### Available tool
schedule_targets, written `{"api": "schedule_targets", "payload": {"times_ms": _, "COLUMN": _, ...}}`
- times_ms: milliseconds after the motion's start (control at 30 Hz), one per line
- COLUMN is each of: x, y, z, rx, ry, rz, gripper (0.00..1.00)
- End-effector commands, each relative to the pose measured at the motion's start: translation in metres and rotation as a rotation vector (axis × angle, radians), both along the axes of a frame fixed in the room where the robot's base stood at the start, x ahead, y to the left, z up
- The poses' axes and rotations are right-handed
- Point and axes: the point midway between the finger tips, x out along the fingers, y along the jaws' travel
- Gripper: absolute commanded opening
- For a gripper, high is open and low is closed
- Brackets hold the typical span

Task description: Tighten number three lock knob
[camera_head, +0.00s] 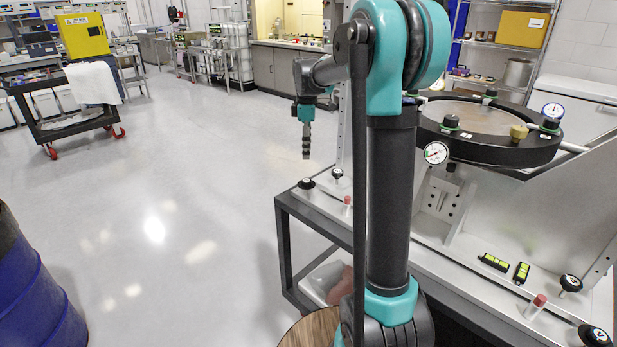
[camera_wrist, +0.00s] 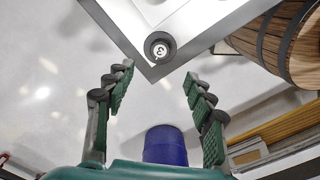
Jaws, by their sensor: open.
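The number three lock knob (camera_wrist: 160,48) is a round black knob with a white top marked 3, turned in the picture. In the wrist view it sits near a corner of the grey fixture plate (camera_wrist: 183,18), beyond my fingertips. In the head view a black knob at the plate's left corner (camera_head: 307,184) appears to be this one. My gripper (camera_wrist: 159,74) is open and empty, with the knob seen between and past its fingers. In the head view my gripper (camera_head: 306,153) points down, above and apart from that corner.
Other black knobs (camera_head: 571,284) stand on the fixture, with a round black ring (camera_head: 490,150) and gauges above it. Red-topped pins (camera_head: 535,306) stand near the plate edge. A wooden barrel (camera_wrist: 295,45) and a blue drum (camera_wrist: 165,146) stand nearby.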

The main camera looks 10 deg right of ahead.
Motion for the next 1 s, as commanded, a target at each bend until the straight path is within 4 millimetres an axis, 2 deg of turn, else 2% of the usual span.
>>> {"api": "schedule_targets", "payload": {"times_ms": 300, "x": 0.000, "y": 0.000, "z": -0.064, "rx": -0.001, "ry": 0.000, "rz": 0.000, "gripper": 0.54}}
{"api": "schedule_targets", "payload": {"times_ms": 500, "x": 0.000, "y": 0.000, "z": -0.096, "rx": -0.001, "ry": 0.000, "rz": 0.000, "gripper": 0.54}}
{"api": "schedule_targets", "payload": {"times_ms": 700, "x": 0.000, "y": 0.000, "z": -0.112, "rx": -0.001, "ry": 0.000, "rz": 0.000, "gripper": 0.54}}
{"api": "schedule_targets", "payload": {"times_ms": 1000, "x": 0.000, "y": 0.000, "z": -0.115, "rx": -0.001, "ry": 0.000, "rz": 0.000, "gripper": 0.54}}
